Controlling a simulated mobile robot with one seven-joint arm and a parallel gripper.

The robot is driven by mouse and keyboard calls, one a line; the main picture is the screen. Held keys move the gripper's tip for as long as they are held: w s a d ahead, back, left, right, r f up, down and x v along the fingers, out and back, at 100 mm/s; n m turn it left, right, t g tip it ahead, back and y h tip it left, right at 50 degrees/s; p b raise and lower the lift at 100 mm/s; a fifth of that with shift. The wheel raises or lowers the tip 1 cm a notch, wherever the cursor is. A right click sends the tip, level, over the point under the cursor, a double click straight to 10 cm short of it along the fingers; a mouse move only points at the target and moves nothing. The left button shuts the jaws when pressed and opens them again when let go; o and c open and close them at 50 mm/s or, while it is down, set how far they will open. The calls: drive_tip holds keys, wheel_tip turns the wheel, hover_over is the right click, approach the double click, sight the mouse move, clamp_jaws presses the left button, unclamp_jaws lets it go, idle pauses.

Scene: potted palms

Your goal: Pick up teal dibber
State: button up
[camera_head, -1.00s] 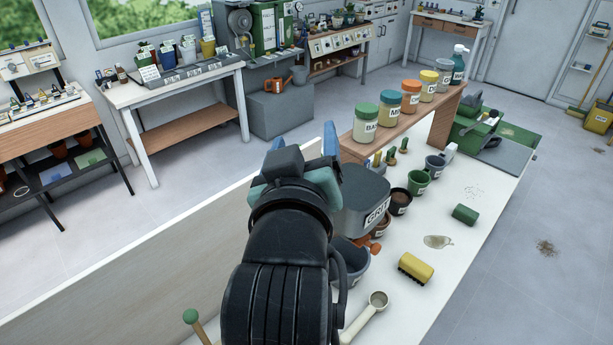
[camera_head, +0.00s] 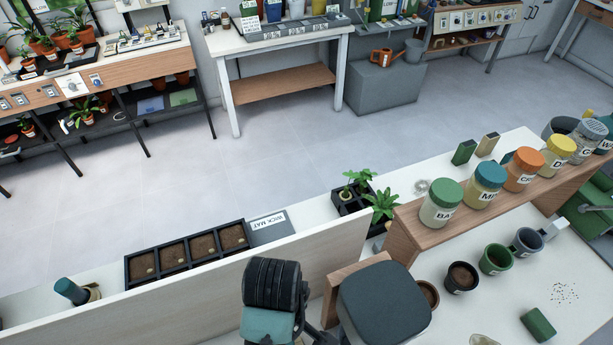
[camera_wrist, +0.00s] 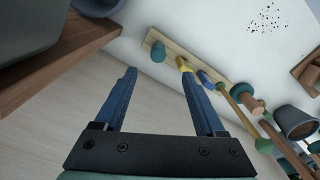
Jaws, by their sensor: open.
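In the wrist view, a teal rounded knob (camera_wrist: 157,52) sits at the left end of a pale wooden rack (camera_wrist: 180,47); it may be the dibber's handle, and its lower part is hidden. A second teal-topped piece (camera_wrist: 242,93) with a wooden part stands further right along the rack. My gripper (camera_wrist: 160,74) is open, with two blue fingers and nothing between them. The first teal knob shows beyond the gap between the fingertips, apart from them. In the head view, my arm hides the gripper and I see no rack.
Beside the first knob are yellow (camera_wrist: 184,64) and blue (camera_wrist: 206,77) pieces, then a green-balled stick (camera_wrist: 262,145). A wooden board edge (camera_wrist: 60,65) is close at left.

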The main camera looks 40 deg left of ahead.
wheel_tip(320, 180, down, 6)
drive_tip(key=shift+s+f, duration=0.15)
drive_tip(key=shift+f, duration=0.1)
drive_tip(key=shift+w+a+f+p, duration=0.1)
drive_tip(key=shift+w+f+p, duration=0.1)
drive_tip(key=shift+f, duration=1.4)
drive_tip(key=shift+w+f+p, duration=0.1)
drive_tip(key=shift+f+p, duration=0.05)
drive_tip(key=shift+f, duration=1.4)
clamp_jaws()
